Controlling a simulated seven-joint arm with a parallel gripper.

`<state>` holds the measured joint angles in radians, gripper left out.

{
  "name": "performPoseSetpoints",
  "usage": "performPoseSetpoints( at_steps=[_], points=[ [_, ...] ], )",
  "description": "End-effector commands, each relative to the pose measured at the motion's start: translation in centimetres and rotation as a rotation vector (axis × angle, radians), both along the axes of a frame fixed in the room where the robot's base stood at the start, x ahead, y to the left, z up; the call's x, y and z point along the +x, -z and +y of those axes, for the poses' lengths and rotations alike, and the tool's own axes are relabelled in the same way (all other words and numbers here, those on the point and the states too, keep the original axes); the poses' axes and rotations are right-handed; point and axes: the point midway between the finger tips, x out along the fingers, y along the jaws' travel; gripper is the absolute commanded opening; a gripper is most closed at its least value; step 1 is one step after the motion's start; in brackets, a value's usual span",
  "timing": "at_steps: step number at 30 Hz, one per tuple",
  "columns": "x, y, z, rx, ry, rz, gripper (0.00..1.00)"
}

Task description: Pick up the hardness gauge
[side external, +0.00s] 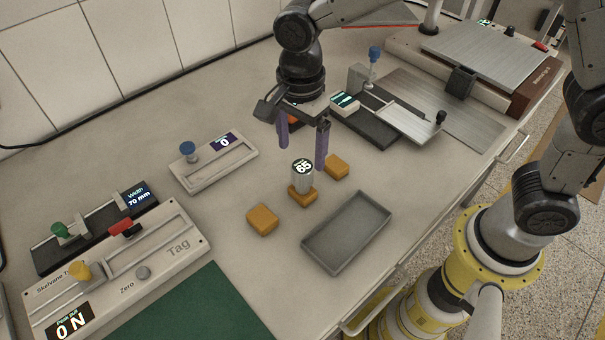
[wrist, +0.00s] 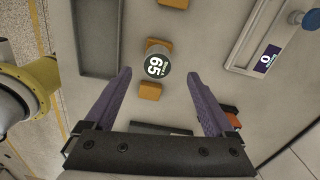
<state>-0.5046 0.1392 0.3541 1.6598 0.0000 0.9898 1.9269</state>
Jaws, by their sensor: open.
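The hardness gauge (side external: 302,176) is a small silver cylinder with a dark round display reading 65. It stands upright on or just against an orange block (side external: 302,196) on the bench. In the wrist view the gauge (wrist: 157,66) shows its display just beyond the fingertips, roughly midway between them. My gripper (side external: 302,158) has two purple fingers spread apart, above and a little behind the gauge. In the wrist view my gripper (wrist: 162,73) is open and empty, with no finger touching the gauge.
Orange blocks lie close by, at left (side external: 262,219) and at right (side external: 337,167). A grey tray (side external: 347,233) is in front. A small slider device (side external: 213,165) stands left, a larger Tag device (side external: 150,262) front left, and a dark device (side external: 372,127) behind right.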

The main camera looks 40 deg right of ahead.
Motion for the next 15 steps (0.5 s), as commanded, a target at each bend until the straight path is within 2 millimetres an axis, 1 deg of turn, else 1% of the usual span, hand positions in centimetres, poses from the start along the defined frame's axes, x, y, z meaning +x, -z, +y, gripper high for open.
performPoseSetpoints(
  at_steps=[1, 3, 6, 11, 15],
  points=[
    [-0.1, 1.0, -0.1, -0.001, 0.0, 0.003, 0.89],
    [0.0, 2.0, 0.0, -0.001, 0.0, 0.003, 0.89],
    [0.0, 2.9, 0.0, 0.0, 0.0, 0.001, 0.89],
    [-0.1, 3.8, 0.0, 0.0, 0.0, 0.001, 0.89],
    [-0.4, 5.7, 0.0, -0.002, -0.001, 0.004, 0.89]
  ],
)
